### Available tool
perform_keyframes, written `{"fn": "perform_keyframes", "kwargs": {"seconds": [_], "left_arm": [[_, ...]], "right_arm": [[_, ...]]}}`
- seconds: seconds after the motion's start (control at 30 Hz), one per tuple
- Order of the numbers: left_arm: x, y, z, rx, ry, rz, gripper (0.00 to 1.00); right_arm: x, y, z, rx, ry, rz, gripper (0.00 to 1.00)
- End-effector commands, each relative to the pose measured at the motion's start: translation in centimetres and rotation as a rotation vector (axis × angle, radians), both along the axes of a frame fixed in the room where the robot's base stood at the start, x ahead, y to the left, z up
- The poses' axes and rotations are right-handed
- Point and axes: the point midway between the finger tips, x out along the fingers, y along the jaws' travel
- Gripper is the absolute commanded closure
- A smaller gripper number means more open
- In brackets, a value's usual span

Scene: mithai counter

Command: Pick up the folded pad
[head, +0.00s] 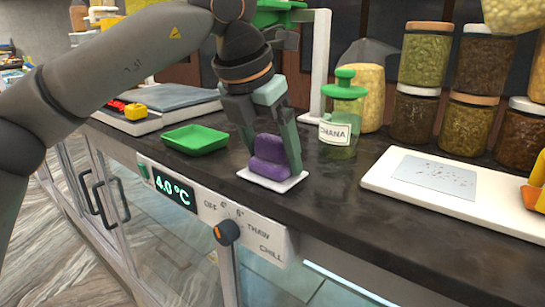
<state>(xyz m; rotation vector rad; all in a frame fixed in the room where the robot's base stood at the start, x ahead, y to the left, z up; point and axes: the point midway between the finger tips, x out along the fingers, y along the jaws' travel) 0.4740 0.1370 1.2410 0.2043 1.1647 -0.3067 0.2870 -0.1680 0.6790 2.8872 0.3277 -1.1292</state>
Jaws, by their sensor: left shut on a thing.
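The folded pad (268,157) is purple and sits over a small white tray (292,183) near the front edge of the dark counter. My left gripper (272,155) comes down from above and is shut on the pad, with a finger on each side of it. I cannot tell whether the pad still touches the tray. My right gripper is not in view.
A green tray (195,139) lies to the left. A green-lidded CHANA jar (341,125) stands close on the right. A white board (450,188) and several filled jars (425,56) are further right.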

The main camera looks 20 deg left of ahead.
Motion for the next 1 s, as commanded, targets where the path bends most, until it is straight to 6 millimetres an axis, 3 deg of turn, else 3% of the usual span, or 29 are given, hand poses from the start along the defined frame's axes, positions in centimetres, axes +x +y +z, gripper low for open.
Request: {"fn": "perform_keyframes", "kwargs": {"seconds": [0.37,0.57,0.83,1.0], "left_arm": [[0.0,0.0,0.6,-0.001,-0.002,0.001,0.72],[0.0,-0.1,3.4,-0.002,-0.003,0.000,0.72],[-5.0,1.2,9.4,0.000,-0.006,-0.001,0.72],[-9.3,2.3,11.1,0.000,-0.006,0.000,0.72]], "right_arm": [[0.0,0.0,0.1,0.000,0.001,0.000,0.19],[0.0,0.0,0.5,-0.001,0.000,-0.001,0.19],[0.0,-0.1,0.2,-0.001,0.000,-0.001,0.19],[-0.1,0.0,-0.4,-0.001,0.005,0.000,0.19]]}}
